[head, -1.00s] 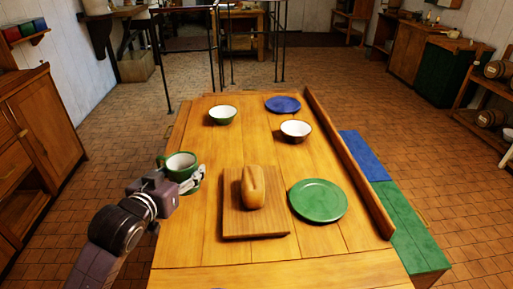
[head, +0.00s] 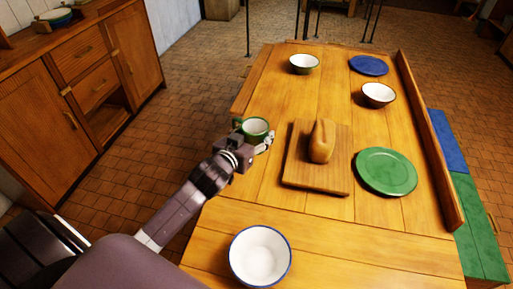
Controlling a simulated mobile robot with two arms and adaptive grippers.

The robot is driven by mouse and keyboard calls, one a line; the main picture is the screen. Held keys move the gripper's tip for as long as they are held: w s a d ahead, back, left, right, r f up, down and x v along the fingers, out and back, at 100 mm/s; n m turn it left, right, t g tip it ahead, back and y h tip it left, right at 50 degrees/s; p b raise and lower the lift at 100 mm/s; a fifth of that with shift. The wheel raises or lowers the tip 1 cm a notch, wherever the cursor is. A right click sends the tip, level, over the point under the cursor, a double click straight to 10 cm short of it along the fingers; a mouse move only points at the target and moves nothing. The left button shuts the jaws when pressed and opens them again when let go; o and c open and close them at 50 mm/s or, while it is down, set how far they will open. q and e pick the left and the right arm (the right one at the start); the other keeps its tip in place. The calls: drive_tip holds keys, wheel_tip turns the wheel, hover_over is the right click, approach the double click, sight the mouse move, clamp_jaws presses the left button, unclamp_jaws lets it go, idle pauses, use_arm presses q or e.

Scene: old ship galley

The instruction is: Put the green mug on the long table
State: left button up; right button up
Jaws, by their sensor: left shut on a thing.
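The green mug (head: 254,129) has a white inside and is at the left edge of the long table (head: 330,217), upright. My left gripper (head: 262,142) is shut on the green mug, coming at it from the near side. The mug's lower part is partly hidden by the gripper, so I cannot tell whether it touches the tabletop. My right gripper is not in the head view.
On the table are a cutting board (head: 297,169) with a bread loaf (head: 321,142), a green plate (head: 386,171), a blue plate (head: 369,65), a blue-rimmed bowl (head: 260,256) and two more bowls (head: 304,63) (head: 378,94). A wooden cabinet (head: 91,82) stands left.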

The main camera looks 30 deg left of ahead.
use_arm(q)
drive_tip(key=shift+f+b, duration=0.3)
drive_tip(key=shift+f, duration=2.6)
drive_tip(key=shift+f, duration=0.1)
drive_tip(key=o, duration=1.3)
drive_tip(key=shift+o, duration=0.2)
drive_tip(key=v, duration=1.2)
